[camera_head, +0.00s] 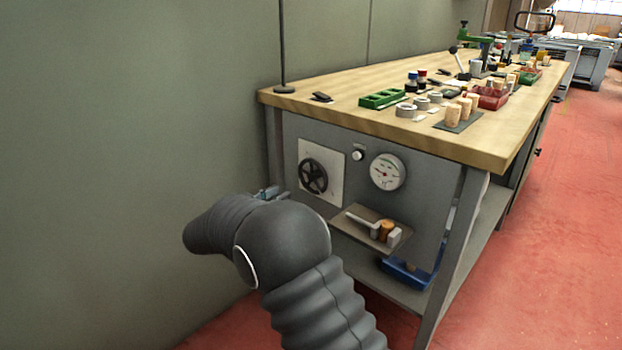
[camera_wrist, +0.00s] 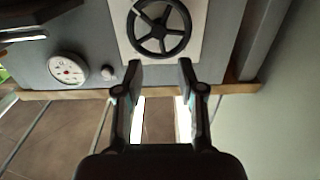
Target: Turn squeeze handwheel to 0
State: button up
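The squeeze handwheel (camera_head: 313,176) is a black spoked wheel on a pale square plate (camera_head: 335,184) on the grey end panel of the workbench. The handwheel also shows in the wrist view (camera_wrist: 159,27), upside down, at the top middle beyond my fingertips. My gripper (camera_wrist: 158,76) is open, with a clear gap between its two fingers and nothing in it. It appears apart from the wheel. In the head view my arm hides most of the gripper. Any scale or zero mark on the plate is too small to read.
A round gauge (camera_head: 387,172) and a small white knob (camera_head: 357,155) sit right of the wheel. A small shelf (camera_head: 345,221) with a cork piece juts out below. A green wall (camera_head: 130,120) stands close on the left. The bench top (camera_head: 345,88) carries several stoppers and trays.

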aim_at(310, 178)
jog(key=p+x, duration=0.2)
jog(key=x, duration=1.1)
jog(key=shift+d, duration=0.1)
grip_shut()
